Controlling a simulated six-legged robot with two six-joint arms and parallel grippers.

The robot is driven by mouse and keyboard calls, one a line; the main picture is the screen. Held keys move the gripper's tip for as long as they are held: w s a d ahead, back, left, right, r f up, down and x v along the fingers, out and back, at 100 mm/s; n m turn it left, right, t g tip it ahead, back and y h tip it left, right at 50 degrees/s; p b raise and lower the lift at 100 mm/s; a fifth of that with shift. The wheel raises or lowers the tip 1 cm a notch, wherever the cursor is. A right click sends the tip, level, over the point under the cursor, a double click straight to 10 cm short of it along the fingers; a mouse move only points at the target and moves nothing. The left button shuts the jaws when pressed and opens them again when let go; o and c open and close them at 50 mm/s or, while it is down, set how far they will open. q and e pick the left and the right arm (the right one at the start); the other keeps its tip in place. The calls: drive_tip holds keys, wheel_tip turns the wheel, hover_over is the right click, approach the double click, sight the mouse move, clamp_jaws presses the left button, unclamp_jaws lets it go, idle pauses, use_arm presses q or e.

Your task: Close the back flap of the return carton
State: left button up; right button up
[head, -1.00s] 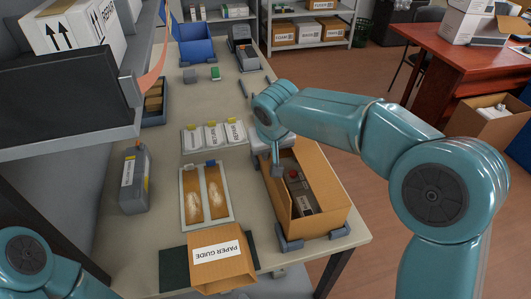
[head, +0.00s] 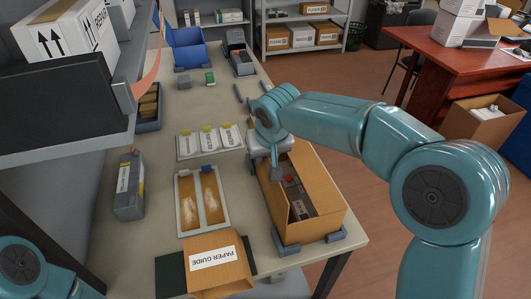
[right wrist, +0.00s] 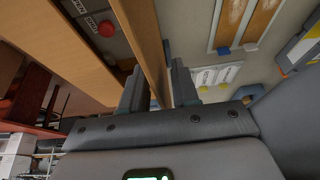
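The open brown return carton (head: 318,218) stands at the right side of the table, with a dark cartridge with a red knob (head: 299,205) inside. The knob also shows in the right wrist view (right wrist: 106,28). My right gripper (head: 276,172) is at the carton's back left corner and hides much of the back end, so I cannot make out the back flap. In the right wrist view a brown carton panel (right wrist: 148,38) passes between the two separated fingers of that gripper (right wrist: 160,88). I cannot tell if they touch it. My left gripper is out of view; only part of its arm shows.
Grey corner blocks (head: 335,236) sit around the carton's foot. To its left are a two-slot tray (head: 204,228), a card holder (head: 210,152) and a PAPER GUIDE box (head: 222,278). A grey cartridge (head: 129,190) stands farther left. A shelf (head: 70,150) overhangs the left side.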

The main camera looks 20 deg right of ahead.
drive_tip(key=v, duration=1.6)
drive_tip(key=shift+p, duration=0.4)
drive_tip(key=shift+s+r, duration=0.1)
drive_tip(key=shift+r, duration=0.05)
